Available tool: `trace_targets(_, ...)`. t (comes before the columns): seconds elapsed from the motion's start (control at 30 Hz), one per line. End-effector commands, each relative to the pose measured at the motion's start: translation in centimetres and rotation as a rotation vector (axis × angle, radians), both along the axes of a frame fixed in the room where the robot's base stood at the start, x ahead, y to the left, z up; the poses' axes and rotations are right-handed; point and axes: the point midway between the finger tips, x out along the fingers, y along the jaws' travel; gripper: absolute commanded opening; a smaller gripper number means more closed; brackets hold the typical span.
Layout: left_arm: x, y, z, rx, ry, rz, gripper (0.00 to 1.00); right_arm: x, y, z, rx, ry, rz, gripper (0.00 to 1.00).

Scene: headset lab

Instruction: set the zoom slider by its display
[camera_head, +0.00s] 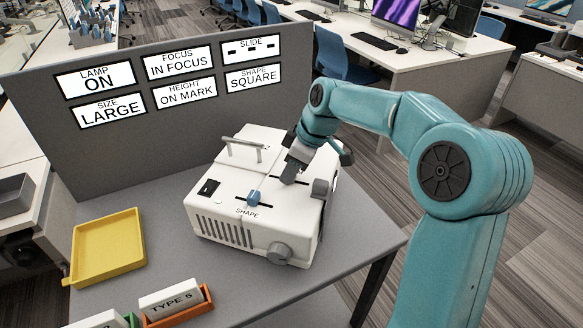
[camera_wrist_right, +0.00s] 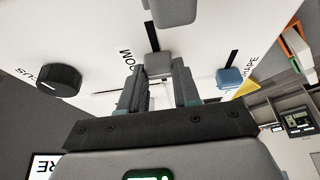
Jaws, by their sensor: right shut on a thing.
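A white projector (camera_head: 225,205) stands on the grey table. My right gripper (camera_head: 291,174) reaches down onto its top. In the right wrist view its two fingers (camera_wrist_right: 160,82) are shut on a grey slider knob (camera_wrist_right: 158,63) beside lettering that ends in "OOM". The zoom knob is hidden behind the gripper in the head view. A size display (camera_head: 110,109) on the grey panel reads LARGE. My left gripper is not in view.
A blue shape slider knob (camera_head: 254,198), a grey block (camera_head: 320,188), a side knob (camera_head: 279,253) and a carry handle (camera_head: 243,147) are on the projector. Other displays read lamp ON, IN FOCUS, ON MARK and SQUARE. A yellow tray (camera_head: 108,277) lies at left.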

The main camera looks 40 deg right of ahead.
Motion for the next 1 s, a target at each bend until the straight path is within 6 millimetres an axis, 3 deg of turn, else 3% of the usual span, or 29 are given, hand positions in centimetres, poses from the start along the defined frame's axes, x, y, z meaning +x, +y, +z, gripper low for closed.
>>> trace_targets(0.2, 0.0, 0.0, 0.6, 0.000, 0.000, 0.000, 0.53, 1.8, 0.9, 0.3, 0.000, -0.005, 0.001, 0.00)
trace_targets(0.4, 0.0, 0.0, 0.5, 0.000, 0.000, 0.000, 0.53, 1.8, 0.8, 0.3, -0.001, -0.006, -0.001, 0.00)
trace_targets(0.43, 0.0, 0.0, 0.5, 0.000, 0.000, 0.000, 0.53, 1.8, 0.8, 0.3, -0.001, -0.006, -0.001, 0.38)
trace_targets(0.5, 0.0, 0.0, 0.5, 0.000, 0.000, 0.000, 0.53, 1.7, 0.8, 0.3, -0.002, -0.005, -0.001, 0.57)
trace_targets(0.83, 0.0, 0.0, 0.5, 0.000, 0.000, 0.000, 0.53, 1.6, 0.8, 0.4, -0.001, -0.004, 0.000, 0.57)
trace_targets(1.0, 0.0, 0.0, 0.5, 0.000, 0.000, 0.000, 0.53, 0.8, 0.3, 2.8, -0.003, -0.008, -0.001, 0.57)
